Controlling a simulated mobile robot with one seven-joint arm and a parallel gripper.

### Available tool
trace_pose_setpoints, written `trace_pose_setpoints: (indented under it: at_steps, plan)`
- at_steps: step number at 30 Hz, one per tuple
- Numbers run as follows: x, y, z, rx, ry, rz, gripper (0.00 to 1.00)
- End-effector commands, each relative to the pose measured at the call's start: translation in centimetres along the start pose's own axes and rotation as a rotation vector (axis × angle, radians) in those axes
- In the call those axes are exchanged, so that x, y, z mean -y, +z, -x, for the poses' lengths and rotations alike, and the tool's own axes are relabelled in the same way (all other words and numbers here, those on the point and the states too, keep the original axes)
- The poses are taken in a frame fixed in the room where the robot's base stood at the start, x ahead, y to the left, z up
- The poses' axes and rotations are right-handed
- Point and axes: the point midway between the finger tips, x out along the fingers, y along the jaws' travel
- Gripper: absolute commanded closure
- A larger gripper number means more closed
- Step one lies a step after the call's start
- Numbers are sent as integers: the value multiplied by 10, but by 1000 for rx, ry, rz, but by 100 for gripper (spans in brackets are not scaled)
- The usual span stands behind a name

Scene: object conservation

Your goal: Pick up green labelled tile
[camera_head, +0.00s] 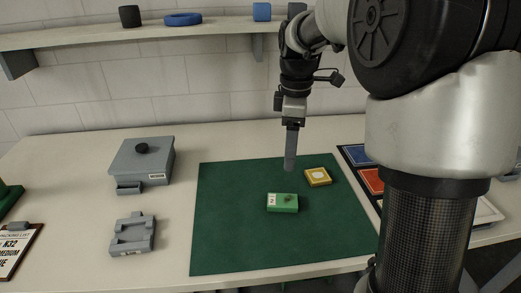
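The green labelled tile (283,203) lies on the dark green mat (230,240), right of the mat's middle. It has a white label with a "2" at its left end and a small dark mark on top. My gripper (290,165) points down above the mat, behind the green tile and apart from it. Its fingers show as one narrow grey shape, so I cannot tell whether they are open or shut. Nothing shows below the fingertips.
A yellow tile (318,177) lies right of the gripper. Blue and red panels (374,181) lie at the right, partly behind my arm. A grey box (143,162) and a grey fixture (132,235) stand left of the mat. A shelf (120,33) crosses the back wall.

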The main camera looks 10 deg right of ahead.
Motion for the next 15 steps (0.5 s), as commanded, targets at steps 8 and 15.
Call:
trace_pose_setpoints:
  at_steps: [8, 15]
  plan:
    - [-10, -2, -36, 6, -30, 78, 33]
    - [-8, -2, -89, 6, -30, 75, 33]
